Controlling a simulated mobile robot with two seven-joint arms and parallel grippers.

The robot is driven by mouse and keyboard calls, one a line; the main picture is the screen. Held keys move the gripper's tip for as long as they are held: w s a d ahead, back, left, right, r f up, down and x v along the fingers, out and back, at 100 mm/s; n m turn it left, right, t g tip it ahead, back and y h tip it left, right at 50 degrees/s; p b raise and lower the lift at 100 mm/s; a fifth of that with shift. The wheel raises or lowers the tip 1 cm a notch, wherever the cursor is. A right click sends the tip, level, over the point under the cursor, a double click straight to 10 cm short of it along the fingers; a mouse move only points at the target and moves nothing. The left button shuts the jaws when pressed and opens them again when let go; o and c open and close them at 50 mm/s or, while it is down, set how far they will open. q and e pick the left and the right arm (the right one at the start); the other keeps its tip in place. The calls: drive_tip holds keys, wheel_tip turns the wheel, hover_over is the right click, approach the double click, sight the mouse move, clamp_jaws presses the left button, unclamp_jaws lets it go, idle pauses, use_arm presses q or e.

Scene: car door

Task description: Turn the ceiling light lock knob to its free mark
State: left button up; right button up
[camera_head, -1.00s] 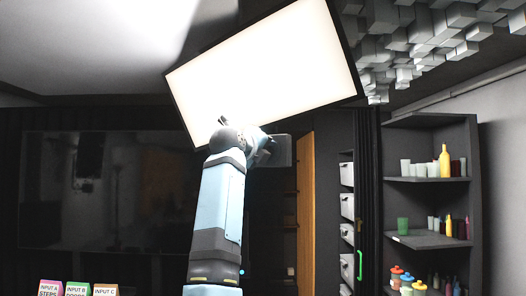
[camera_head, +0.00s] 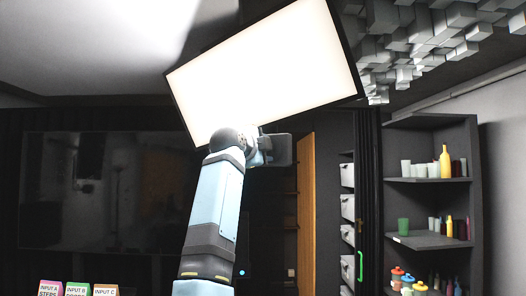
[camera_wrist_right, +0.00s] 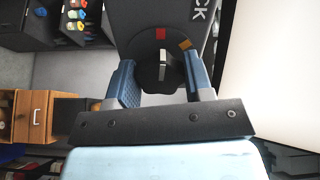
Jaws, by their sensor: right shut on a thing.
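The ceiling light (camera_head: 265,70) is a bright, tilted rectangular panel in a dark frame. A dark lock box (camera_head: 277,150) sits by its lower edge. In the right wrist view the black knob (camera_wrist_right: 150,76) has a white pointer line, directed at a red mark (camera_wrist_right: 160,33) on the dark plate. An orange mark (camera_wrist_right: 185,43) lies to the right of the red one. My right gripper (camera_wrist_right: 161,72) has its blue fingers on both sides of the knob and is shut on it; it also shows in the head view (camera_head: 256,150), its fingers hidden. My left gripper is out of view.
Only the letters "CK" are readable on the plate. Corner shelves (camera_head: 428,180) with cups and bottles stand at the right. A dark screen (camera_head: 100,190) hangs at the left. Grey ceiling blocks (camera_head: 415,45) are at the upper right.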

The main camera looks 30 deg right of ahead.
drive_tip(key=shift+n, duration=0.4)
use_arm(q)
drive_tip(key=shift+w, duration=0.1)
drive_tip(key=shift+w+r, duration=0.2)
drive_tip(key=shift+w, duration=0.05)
use_arm(e)
drive_tip(key=o, duration=0.9)
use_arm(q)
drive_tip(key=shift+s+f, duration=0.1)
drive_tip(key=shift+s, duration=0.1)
